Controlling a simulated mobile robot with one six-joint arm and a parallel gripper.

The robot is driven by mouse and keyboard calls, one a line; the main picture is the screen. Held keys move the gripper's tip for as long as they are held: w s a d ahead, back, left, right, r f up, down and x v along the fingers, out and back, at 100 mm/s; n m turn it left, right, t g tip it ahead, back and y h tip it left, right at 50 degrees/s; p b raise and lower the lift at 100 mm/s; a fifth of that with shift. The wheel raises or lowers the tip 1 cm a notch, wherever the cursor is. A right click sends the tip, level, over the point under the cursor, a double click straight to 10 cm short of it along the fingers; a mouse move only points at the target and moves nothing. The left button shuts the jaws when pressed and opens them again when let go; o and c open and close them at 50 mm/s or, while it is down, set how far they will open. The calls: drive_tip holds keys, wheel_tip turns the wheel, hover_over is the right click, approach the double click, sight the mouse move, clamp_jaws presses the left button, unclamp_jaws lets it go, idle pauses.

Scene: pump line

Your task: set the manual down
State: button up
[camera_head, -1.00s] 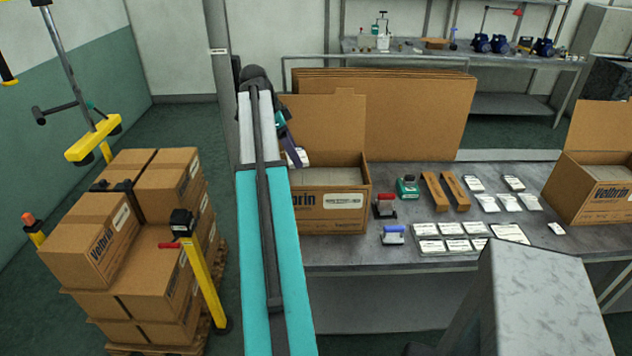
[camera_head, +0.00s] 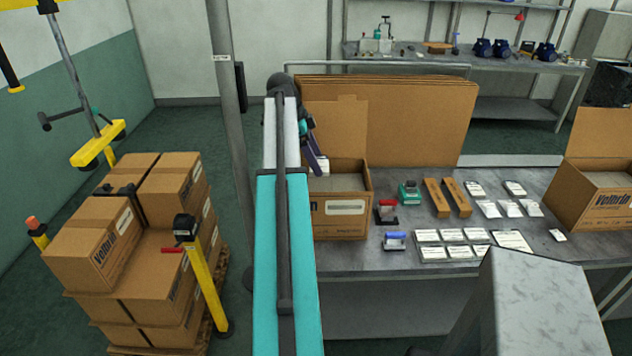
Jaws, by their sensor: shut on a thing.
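The manual (camera_head: 324,167) is a small white piece at the tip of my gripper (camera_head: 317,158). My gripper is shut on it and points down over the left part of the open carton (camera_head: 340,220) on the bench. The manual shows against the carton's opening; I cannot tell whether it is above the rim or just inside. My teal arm hides the carton's left side and part of the gripper.
The grey bench (camera_head: 400,275) carries a teal-green device (camera_head: 409,192), two brown strips (camera_head: 445,197), stamps and several white packets (camera_head: 458,243). Another open carton (camera_head: 600,195) stands at right. Stacked boxes (camera_head: 130,260) and a yellow post (camera_head: 205,285) are at left.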

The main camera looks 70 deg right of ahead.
drive_tip(key=p, duration=0.1)
hover_over(320, 188)
drive_tip(key=w, duration=0.1)
drive_tip(key=shift+w+a+f, duration=0.1)
drive_tip(key=shift+a+f, duration=0.1)
drive_tip(key=shift+f, duration=0.9)
drive_tip(key=shift+w+a+f, duration=0.1)
drive_tip(key=shift+a+f, duration=0.05)
drive_tip(key=shift+f, duration=0.95)
drive_tip(key=shift+f, duration=0.1)
drive_tip(key=shift+f+p, duration=0.6)
drive_tip(key=shift+f, duration=1.2)
drive_tip(key=shift+f, duration=0.15)
drive_tip(key=o, duration=1)
drive_tip(key=shift+o, duration=0.2)
drive_tip(key=b+v, duration=0.3)
drive_tip(key=v, duration=0.9)
drive_tip(key=shift+r, duration=0.2)
